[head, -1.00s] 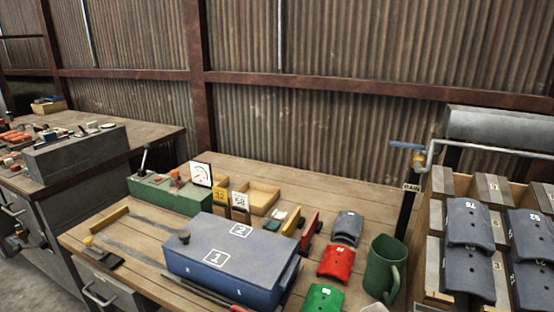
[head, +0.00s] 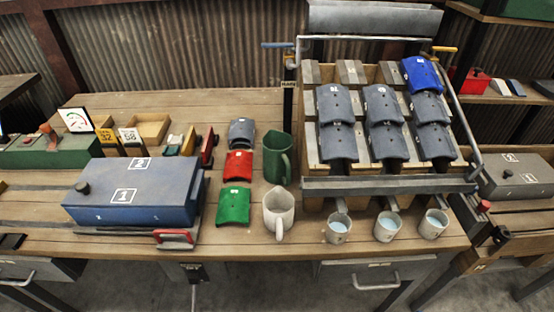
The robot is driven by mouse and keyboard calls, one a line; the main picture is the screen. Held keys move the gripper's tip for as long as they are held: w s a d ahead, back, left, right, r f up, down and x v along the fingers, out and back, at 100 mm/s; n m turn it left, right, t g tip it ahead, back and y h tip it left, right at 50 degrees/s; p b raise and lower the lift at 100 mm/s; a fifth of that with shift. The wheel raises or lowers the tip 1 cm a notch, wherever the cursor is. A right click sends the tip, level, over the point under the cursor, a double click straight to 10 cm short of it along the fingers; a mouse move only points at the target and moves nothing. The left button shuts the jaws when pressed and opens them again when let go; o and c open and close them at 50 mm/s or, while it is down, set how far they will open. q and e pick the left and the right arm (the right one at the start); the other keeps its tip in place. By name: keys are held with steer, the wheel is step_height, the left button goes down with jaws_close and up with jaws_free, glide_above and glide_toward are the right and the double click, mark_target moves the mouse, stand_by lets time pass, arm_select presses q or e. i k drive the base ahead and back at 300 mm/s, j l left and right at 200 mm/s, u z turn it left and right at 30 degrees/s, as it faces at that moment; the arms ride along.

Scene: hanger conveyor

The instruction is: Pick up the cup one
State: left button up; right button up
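Three small pale cups stand in a row near the front edge of the wooden bench, below the slanted rack: a left cup (head: 338,230), a middle cup (head: 387,227) and a right cup (head: 433,225). Each appears to hold pale bluish liquid. Marks on the cups are too small to read, so I cannot tell which is cup one. A white jug (head: 278,212) stands left of the cups and a green jug (head: 278,158) stands behind it. Neither of my grippers is in view.
The slanted rack (head: 388,185) holds several grey curved plates and one blue plate (head: 420,73). Grey, red and green (head: 233,206) curved pieces lie left of the jugs. A blue box (head: 137,192) sits further left. Bare bench separates the white jug from the left cup.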

mark_target(434, 222)
steer(key=z, duration=1.25)
steer(key=l+u, duration=0.35)
steer(key=l, duration=0.8)
steer(key=l+u, duration=0.35)
steer(key=l, duration=0.8)
